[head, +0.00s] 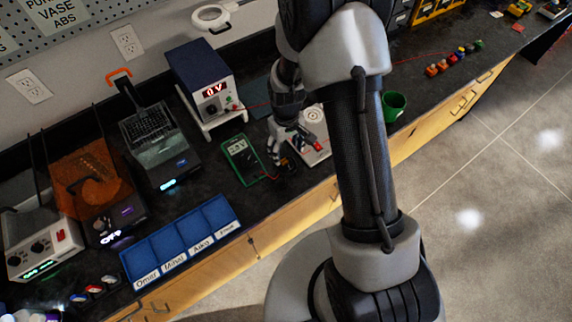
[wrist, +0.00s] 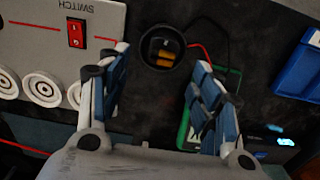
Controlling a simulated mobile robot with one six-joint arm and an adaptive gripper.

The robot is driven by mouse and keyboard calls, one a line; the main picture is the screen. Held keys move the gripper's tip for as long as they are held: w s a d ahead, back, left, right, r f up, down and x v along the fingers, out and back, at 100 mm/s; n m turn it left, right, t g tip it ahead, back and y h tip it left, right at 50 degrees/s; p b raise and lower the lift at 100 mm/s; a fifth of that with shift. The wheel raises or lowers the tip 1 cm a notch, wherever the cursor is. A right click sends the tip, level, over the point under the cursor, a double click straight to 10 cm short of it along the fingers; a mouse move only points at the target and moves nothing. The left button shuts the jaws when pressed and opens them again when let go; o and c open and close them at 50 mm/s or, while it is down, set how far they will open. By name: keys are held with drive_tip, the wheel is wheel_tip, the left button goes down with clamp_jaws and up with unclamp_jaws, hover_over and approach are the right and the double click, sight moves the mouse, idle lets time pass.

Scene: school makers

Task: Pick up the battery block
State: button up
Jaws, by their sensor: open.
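The battery block (wrist: 163,47) appears to be the dark round piece with yellow-orange cells inside, seen in the wrist view with a red wire leaving its right side. It rests on the dark bench. My gripper (wrist: 158,68) is open, its two blue-padded fingers spread to either side below the block in that view, with nothing between them. In the head view my gripper (head: 292,150) points down over the bench, between the green multimeter (head: 242,160) and the white switch board (head: 318,148). The block is small and partly hidden by the fingers there.
The switch board (wrist: 62,38) and the multimeter (wrist: 184,128) flank the gripper closely. A power supply (head: 203,82) stands behind, a green cup (head: 394,105) to the right, and a blue labelled tray (head: 183,232) at front left. A soldering station and other devices fill the left bench.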

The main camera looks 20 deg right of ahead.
sight(286, 161)
drive_tip(key=f, duration=0.2)
drive_tip(key=f+b, duration=0.2)
drive_tip(key=f, duration=0.1)
drive_tip(key=shift+s+a+f, duration=0.1)
drive_tip(key=shift+s+f, duration=0.15)
drive_tip(key=shift+f, duration=0.05)
drive_tip(key=shift+r, duration=0.1)
drive_tip(key=c, duration=1.3)
